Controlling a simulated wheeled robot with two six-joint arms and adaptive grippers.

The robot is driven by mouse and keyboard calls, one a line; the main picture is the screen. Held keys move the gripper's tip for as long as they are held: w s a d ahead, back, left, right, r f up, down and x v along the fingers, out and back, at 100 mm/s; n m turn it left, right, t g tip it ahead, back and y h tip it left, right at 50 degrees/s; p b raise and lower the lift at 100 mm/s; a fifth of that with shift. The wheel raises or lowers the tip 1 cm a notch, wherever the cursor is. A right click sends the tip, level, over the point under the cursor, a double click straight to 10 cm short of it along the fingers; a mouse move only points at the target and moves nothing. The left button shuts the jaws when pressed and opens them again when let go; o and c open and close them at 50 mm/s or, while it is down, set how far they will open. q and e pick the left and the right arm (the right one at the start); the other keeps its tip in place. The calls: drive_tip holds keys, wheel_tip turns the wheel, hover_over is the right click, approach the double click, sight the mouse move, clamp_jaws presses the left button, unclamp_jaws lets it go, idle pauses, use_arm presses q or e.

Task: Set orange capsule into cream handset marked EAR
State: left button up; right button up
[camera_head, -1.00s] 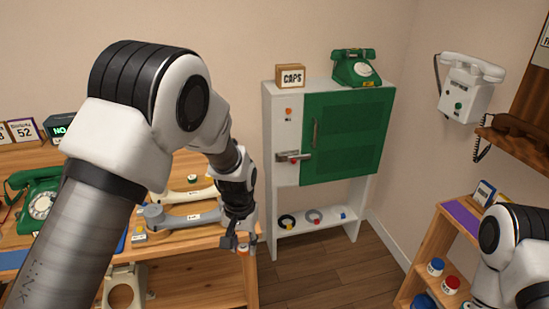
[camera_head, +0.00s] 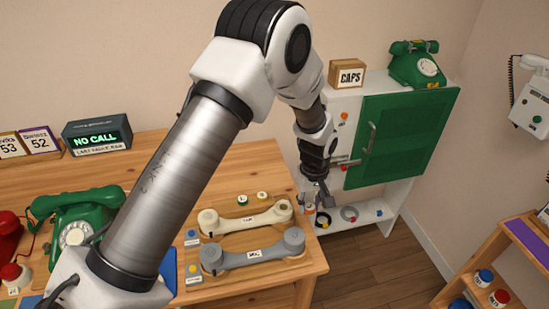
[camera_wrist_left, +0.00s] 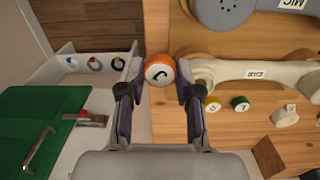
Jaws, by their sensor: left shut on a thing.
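My left gripper (camera_head: 316,200) is shut on the orange capsule (camera_wrist_left: 159,70), which has a white face with a dark mark. The capsule also shows in the head view (camera_head: 309,210), partly covered by the fingers. The cream handset (camera_head: 245,221) lies on the wooden desk, and its EAR label reads clearly in the wrist view (camera_wrist_left: 232,69). The gripper is beside the handset's right end in the head view. In the wrist view the capsule appears close to that end; I cannot tell whether they touch. My right gripper is out of view.
A grey handset (camera_head: 252,258) marked MIC lies in front of the cream one. A green cap (camera_head: 242,199) and a yellow cap (camera_head: 262,196) sit behind it. The white cabinet with a green door (camera_head: 400,140) stands beyond the desk's right edge. A green phone (camera_head: 75,225) is at left.

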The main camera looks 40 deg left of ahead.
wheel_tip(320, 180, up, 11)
drive_tip(key=p, duration=0.9)
use_arm(q)
drive_tip(key=a+r+n, duration=0.1)
drive_tip(key=a+n, duration=0.1)
drive_tip(key=n, duration=0.2)
drive_tip(key=s+a+r+n, duration=0.1)
drive_tip(key=a+r+n, duration=0.1)
drive_tip(key=n, duration=0.3)
drive_tip(key=a+r+n, duration=0.1)
drive_tip(key=a+n, duration=0.3)
drive_tip(key=n, duration=0.1)
drive_tip(key=shift+s+r, duration=0.15)
drive_tip(key=shift+r, duration=0.05)
drive_tip(key=shift+d+f+b, duration=0.3)
drive_tip(key=shift+f+b, duration=0.25)
drive_tip(key=shift+b, duration=0.25)
wheel_tip(320, 180, down, 4)
drive_tip(key=b, duration=0.3)
drive_tip(key=shift+a+f+b, duration=0.1)
drive_tip(key=shift+f+b, duration=0.1)
drive_tip(key=shift+b, duration=0.2)
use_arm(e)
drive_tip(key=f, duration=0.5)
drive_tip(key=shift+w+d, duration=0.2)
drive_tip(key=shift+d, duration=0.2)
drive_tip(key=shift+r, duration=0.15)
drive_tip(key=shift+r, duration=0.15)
use_arm(q)
drive_tip(key=shift+p, duration=0.3)
